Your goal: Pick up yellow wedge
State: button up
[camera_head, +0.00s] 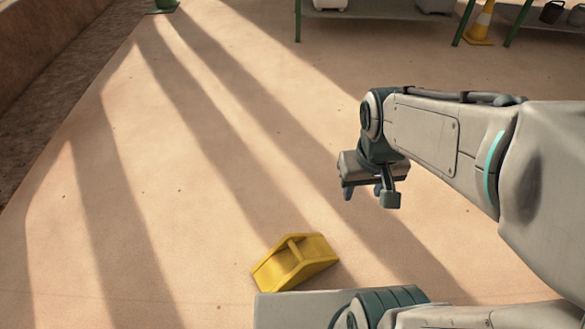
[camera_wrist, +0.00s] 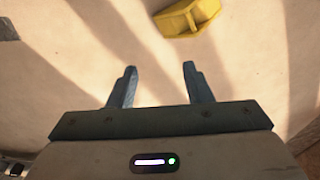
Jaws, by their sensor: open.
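The yellow wedge (camera_head: 296,261) lies on the sandy floor at the lower middle of the head view, just above a grey part of my own body. It has a hollow side with a crossbar. In the wrist view the yellow wedge (camera_wrist: 187,16) is at the top edge, partly cut off, beyond my fingertips. My gripper (camera_head: 366,192) hangs from the arm, to the right of and above the wedge in the head view. In the wrist view my gripper (camera_wrist: 160,70) has its two fingers apart with only bare floor showing between them. It does not touch the wedge.
The floor around the wedge is clear and striped with shadows. A low wall (camera_head: 55,40) runs along the left. Shelves or tables with green legs (camera_head: 298,20), a traffic cone (camera_head: 481,22) and dark buckets (camera_head: 552,11) stand at the far top right. A green object (camera_head: 163,6) is at the top.

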jog(key=w+a+f+n+t+h, duration=0.1)
jog(key=w+a+f+n, duration=0.2)
jog(key=w+f+n, duration=0.25)
jog(key=w+a+f+n+t+h+b, duration=0.1)
jog(key=w+a+f+n, duration=0.1)
jog(key=w+f+n, duration=0.3)
jog(key=w+a+f+n+t+h, duration=0.1)
jog(key=w+a+f+n, duration=0.2)
jog(key=w+f, duration=0.3)
jog(key=w+a+f+n, duration=0.2)
jog(key=a+f+n, duration=0.7)
jog(key=f+n, duration=0.15)
jog(key=n+g+h+b, duration=0.1)
jog(key=n+h+b, duration=0.15)
jog(key=n, duration=1.45)
send_near(294, 251)
jog(key=b+x, duration=0.1)
jog(key=x, duration=0.3)
jog(key=b+x, duration=0.1)
jog(key=shift+w+a+f+b, duration=0.1)
jog(key=shift+w+f+b, duration=0.05)
jog(key=shift+f+b, duration=0.3)
jog(key=shift+d+b+x, duration=0.15)
jog(key=shift+b+x, duration=0.5)
jog(key=shift+x, duration=0.65)
jog(key=shift+d+b+x, duration=0.15)
jog(key=shift+b+x, duration=0.5)
jog(key=shift+x, duration=0.7)
jog(key=shift+r, duration=0.15)
